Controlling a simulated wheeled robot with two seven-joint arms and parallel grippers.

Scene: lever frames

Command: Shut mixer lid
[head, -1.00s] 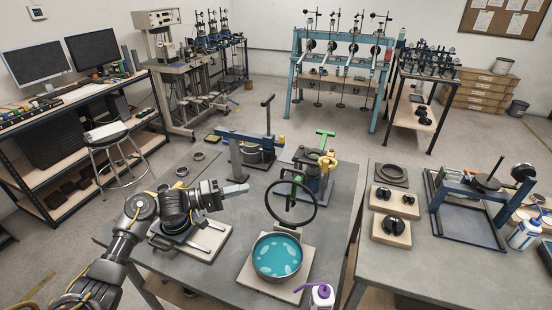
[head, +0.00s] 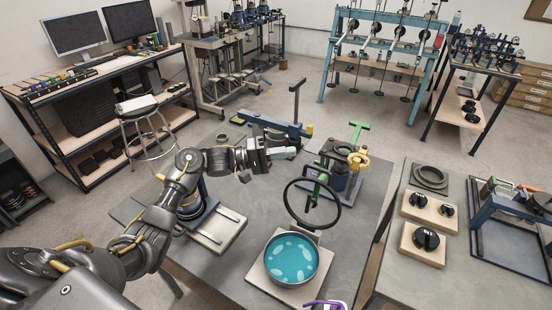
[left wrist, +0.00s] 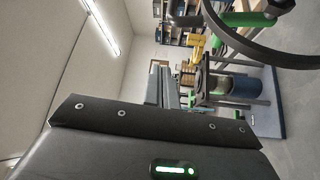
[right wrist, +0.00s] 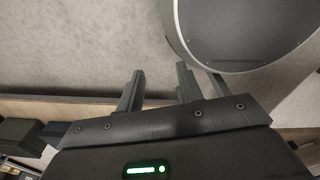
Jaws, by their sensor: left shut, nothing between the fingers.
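The mixer appears to be a round pan with a teal inside (head: 291,258) on a pale base plate. What looks like its lid, a dark open ring (head: 338,218), stands raised and tilted up at the pan's far side. My left gripper (head: 287,152) is shut and empty, above and slightly left of the ring, apart from it. In the left wrist view, part of the ring (left wrist: 245,45) curves across the upper right. My right gripper (right wrist: 158,88) shows only in the right wrist view, with its fingers apart and nothing between them. A round grey rim (right wrist: 185,45) is near it.
A green-handled device with a yellow part (head: 357,160) stands behind the ring. A blue-armed device (head: 275,124) is beyond my left gripper. A board with rails (head: 222,232) lies left of the pan. A second table (head: 460,270) stands to the right, across a gap.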

